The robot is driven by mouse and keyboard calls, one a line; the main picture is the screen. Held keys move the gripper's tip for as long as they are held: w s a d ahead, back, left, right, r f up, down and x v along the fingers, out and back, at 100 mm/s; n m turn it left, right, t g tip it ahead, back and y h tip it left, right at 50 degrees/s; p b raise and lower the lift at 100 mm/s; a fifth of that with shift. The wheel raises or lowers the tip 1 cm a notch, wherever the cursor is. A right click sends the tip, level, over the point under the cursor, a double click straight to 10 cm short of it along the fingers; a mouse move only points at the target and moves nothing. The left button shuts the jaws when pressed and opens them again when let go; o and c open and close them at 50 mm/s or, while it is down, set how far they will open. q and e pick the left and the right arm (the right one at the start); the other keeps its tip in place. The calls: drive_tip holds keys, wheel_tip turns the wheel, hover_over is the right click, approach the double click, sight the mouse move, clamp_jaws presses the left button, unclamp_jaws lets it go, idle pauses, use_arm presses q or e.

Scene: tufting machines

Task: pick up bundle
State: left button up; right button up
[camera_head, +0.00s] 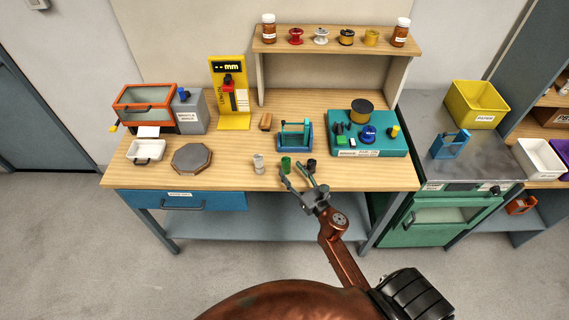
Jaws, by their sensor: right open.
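My right gripper (300,182) reaches in from below, over the front edge of the wooden workbench (225,178). Its fingers are spread apart, with nothing seen between them. Close to the fingertips stand a green cup-like piece (286,163) and a dark small piece (311,165). A pale, short upright piece (259,164), perhaps the bundle, stands to the left of the fingers and apart from them. I cannot tell for sure which piece is the bundle. My left gripper is not in view.
A grey octagonal block (191,158) and a white tray (147,150) lie at left. A yellow gauge (231,100) and a shelf (337,41) stand behind. Bench front between block and pale piece is clear.

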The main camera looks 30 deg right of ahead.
sight(289, 166)
drive_tip(key=w, duration=0.3)
drive_tip(key=shift+w+d, duration=0.15)
drive_tip(key=shift+w, duration=0.65)
drive_tip(key=shift+w+f, duration=0.1)
drive_tip(key=shift+w, duration=0.15)
drive_tip(key=c, duration=1.2)
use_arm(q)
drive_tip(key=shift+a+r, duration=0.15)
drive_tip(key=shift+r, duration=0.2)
use_arm(e)
drive_tip(key=shift+c, duration=0.5)
use_arm(q)
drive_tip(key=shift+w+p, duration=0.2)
drive_tip(key=shift+p, duration=0.1)
